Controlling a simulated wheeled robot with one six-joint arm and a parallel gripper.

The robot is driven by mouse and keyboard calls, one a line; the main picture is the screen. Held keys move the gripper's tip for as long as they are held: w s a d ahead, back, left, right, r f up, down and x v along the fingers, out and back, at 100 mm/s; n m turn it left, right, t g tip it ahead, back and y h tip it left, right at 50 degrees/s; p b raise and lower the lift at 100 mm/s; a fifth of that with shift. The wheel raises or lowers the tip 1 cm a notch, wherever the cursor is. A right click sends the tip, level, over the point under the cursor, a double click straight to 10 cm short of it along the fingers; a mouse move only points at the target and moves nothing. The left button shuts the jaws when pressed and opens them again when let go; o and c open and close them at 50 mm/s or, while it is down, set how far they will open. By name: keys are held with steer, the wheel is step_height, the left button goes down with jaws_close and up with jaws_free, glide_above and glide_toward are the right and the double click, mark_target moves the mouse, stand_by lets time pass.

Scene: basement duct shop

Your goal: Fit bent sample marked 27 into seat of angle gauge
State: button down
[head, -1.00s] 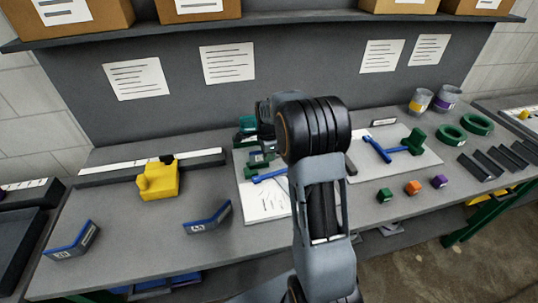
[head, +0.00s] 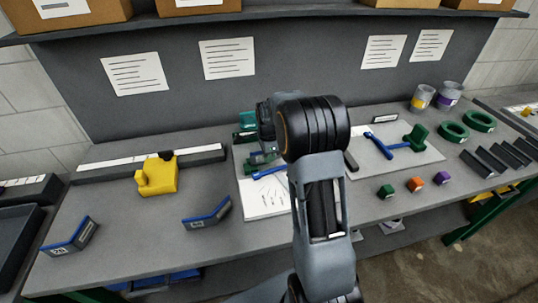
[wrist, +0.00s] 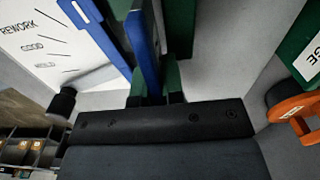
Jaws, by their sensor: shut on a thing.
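In the wrist view my gripper (wrist: 155,94) is shut on a thin blue-edged piece (wrist: 147,52), apparently a bent sample. Its number does not show. The held piece stands beside a green part (wrist: 180,28), which may belong to the angle gauge; I cannot tell whether it is in the seat. In the head view my arm hides most of the gripper. Green parts (head: 247,132) and a blue bar (head: 268,172) show left of the arm, by a white sheet (head: 262,200). Two other bent samples, one at far left (head: 70,237) and one nearer the middle (head: 207,212), stand on the bench.
A yellow block (head: 158,178) stands at left. To the right are a green-and-blue tool (head: 400,145) on a white sheet, small coloured cubes (head: 415,184), green rings (head: 480,121) and dark channels (head: 488,160). An orange part (wrist: 292,108) is at the wrist view's right.

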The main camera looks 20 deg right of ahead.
steer(key=shift+f, duration=0.35)
steer(key=c, duration=1.1)
jaws_free()
steer(key=shift+c, duration=0.2)
step_height(320, 180, up, 14)
steer(key=shift+f, duration=0.1)
steer(key=s+a+f+n+t, duration=0.1)
steer(key=s+a+n, duration=0.4)
steer(key=s+n, duration=0.5)
steer(key=s+a+n+t, duration=0.2)
steer(key=s+a+n, duration=0.3)
steer(key=s+n, duration=0.5)
steer(key=shift+s+a+f+t, duration=0.2)
steer(key=shift+s+f+t, duration=0.15)
steer(key=shift+s, duration=0.7)
